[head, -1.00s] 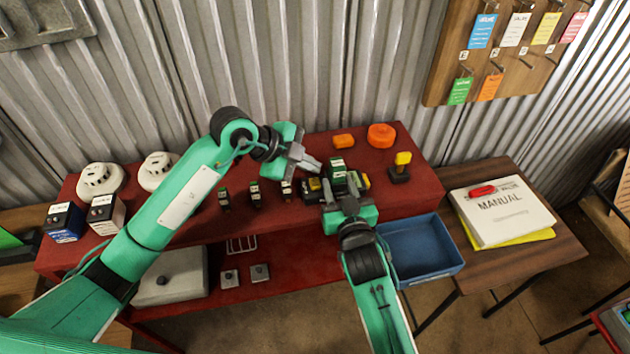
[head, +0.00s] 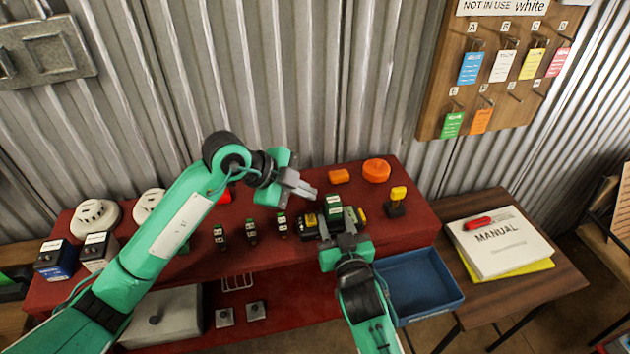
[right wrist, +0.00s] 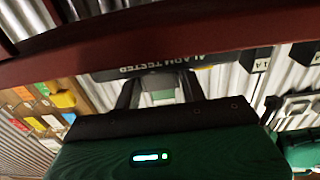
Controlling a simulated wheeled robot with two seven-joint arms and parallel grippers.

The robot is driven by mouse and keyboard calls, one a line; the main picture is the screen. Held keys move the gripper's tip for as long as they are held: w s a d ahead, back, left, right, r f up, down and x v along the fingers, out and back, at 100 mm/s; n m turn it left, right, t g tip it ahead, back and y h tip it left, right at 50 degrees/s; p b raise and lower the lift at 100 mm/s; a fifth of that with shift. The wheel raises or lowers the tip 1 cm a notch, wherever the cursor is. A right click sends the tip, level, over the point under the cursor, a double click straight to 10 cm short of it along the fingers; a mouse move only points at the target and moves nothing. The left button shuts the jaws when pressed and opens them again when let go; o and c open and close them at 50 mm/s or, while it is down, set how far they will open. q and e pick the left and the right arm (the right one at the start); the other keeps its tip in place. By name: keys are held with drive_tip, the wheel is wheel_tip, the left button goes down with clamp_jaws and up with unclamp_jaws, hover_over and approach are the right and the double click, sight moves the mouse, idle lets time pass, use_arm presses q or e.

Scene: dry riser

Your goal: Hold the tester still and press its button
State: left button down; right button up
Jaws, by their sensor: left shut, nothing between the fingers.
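The tester (head: 334,207), a dark device with a green and white face, stands near the front edge of the red table.
Several small dark devices (head: 251,230) stand left of the tester. An orange disc (head: 376,170), an orange block (head: 339,176) and a yellow-topped black piece (head: 397,200) stand behind and right. A blue tray (head: 420,285) is at front right, beside a manual (head: 498,240).

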drive_tip(key=o, duration=0.4)
drive_tip(key=shift+c, duration=0.2)
